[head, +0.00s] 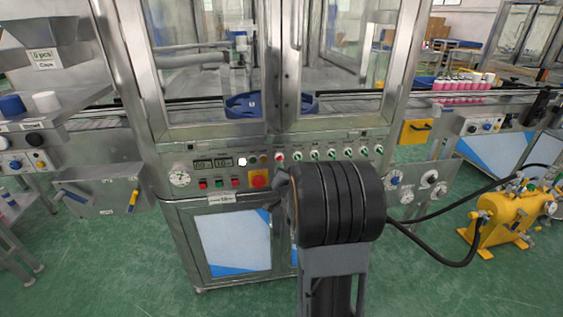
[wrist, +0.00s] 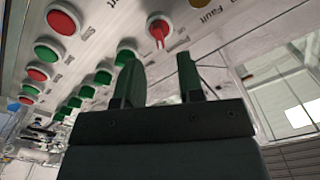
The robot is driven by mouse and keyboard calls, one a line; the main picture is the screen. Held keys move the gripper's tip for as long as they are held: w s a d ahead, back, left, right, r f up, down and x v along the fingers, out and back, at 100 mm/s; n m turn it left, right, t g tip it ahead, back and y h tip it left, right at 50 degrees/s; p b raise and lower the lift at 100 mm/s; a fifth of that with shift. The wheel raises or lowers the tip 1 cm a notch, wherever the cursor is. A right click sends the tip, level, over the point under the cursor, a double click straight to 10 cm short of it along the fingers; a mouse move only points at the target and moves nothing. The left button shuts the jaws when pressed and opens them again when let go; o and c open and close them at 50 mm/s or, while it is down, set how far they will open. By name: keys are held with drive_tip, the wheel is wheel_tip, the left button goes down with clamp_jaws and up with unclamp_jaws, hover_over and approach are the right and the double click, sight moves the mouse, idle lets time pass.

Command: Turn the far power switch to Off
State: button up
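The machine's control panel (head: 215,178) faces me in the head view. It carries a red selector switch (head: 280,157), a row of green selector switches (head: 314,155) to its right, and a red knob on a yellow plate (head: 258,179) below. The labels are too small to tell which is the far power switch. In the wrist view the red selector switch (wrist: 160,31) shows just beyond the gap between my fingers, its handle pointing roughly down the picture. My gripper (wrist: 157,62) is open and empty, apart from that switch. In the head view my arm mostly hides the gripper.
Green selectors (wrist: 103,77) and red and green push buttons (wrist: 63,20) sit close left of my fingers. Glass doors (head: 210,70) stand above the panel. A yellow pump unit (head: 500,220) with black hoses is at the right. Open green floor (head: 110,270) lies at the left.

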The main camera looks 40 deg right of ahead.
drive_tip(key=shift+x, duration=2.6)
drive_tip(key=shift+c, duration=0.3)
